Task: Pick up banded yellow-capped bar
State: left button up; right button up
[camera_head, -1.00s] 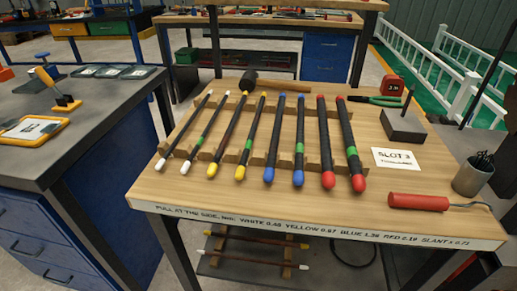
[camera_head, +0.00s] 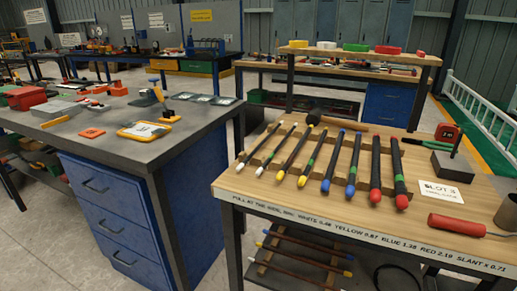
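The banded yellow-capped bar (camera_head: 312,156) lies on wooden rests on the workbench (camera_head: 232,188). It is dark, with a green band along its middle and a yellow cap at its near end. A plain yellow-capped bar (camera_head: 293,155) lies to its left, without a visible green band. A plain blue-capped bar (camera_head: 333,160) lies to its right. Neither of my grippers is in view.
White-capped bars (camera_head: 259,171) lie further left; red-capped bars (camera_head: 375,170) lie right. A hammer (camera_head: 335,121) lies behind. A red-handled tool (camera_head: 456,224) lies front right. A lower shelf holds more bars (camera_head: 308,262). A grey table (camera_head: 150,143) stands left.

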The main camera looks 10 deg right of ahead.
aim_at(304, 177)
jog(key=u, duration=1.1)
jog(key=i, duration=0.95)
jog(key=z, duration=0.6)
